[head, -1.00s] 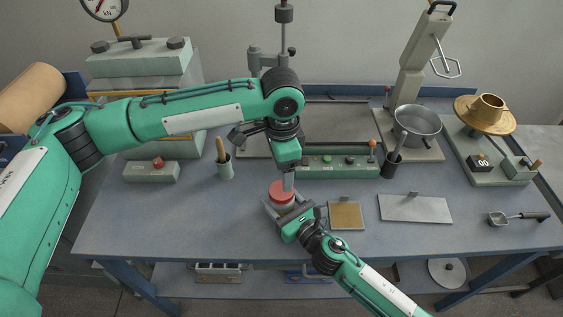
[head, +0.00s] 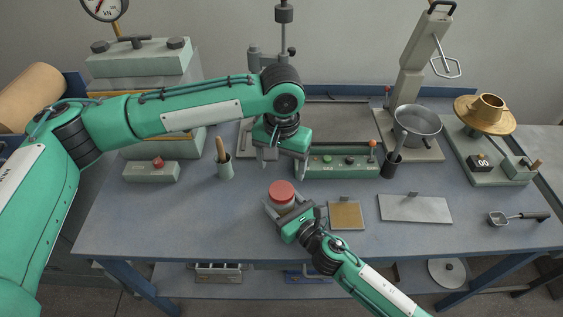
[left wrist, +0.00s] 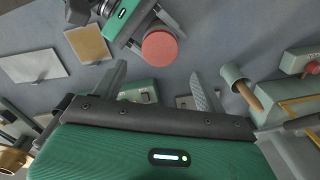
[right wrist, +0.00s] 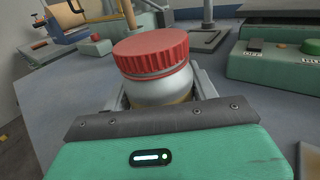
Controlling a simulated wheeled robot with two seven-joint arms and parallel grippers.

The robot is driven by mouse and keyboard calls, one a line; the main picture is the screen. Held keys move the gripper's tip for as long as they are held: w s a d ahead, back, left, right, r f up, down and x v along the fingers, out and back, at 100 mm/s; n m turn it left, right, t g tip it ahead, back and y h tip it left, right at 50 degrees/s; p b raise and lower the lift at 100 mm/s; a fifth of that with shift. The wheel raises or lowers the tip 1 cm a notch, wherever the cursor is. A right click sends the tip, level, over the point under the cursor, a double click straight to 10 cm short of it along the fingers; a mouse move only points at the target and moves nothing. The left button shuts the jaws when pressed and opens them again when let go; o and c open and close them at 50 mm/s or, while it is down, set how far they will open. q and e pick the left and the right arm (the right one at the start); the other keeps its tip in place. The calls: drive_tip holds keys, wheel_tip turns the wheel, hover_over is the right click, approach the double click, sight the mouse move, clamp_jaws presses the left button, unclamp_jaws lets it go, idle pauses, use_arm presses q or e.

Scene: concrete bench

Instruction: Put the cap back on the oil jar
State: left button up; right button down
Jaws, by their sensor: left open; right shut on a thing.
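The red ribbed cap (head: 281,191) sits on top of the oil jar (right wrist: 162,91) and looks level; I cannot tell how tightly it is seated. The jar is pale with a yellowish band low down and stands upright on the bench. My right gripper (head: 285,209) is shut around the jar body, below the cap. My left gripper (head: 283,168) is open and empty, behind and above the jar, clear of the cap. In the left wrist view the cap (left wrist: 159,46) shows beyond the open fingers. The jar's lower part is hidden by my right gripper.
A tan square plate (head: 347,215) and a grey plate (head: 415,208) lie right of the jar. A green control box (head: 337,167) stands behind it, and a cup with a wooden handle (head: 225,168) behind left. The bench left of the jar is clear.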

sight(282, 190)
use_arm(q)
drive_tip(key=shift+f, duration=0.1)
drive_tip(key=shift+f, duration=3.9)
drive_tip(key=c, duration=1)
drive_tip(key=m, duration=1.8)
drive_tip(key=o, duration=1.2)
drive_tip(key=shift+c, duration=0.2)
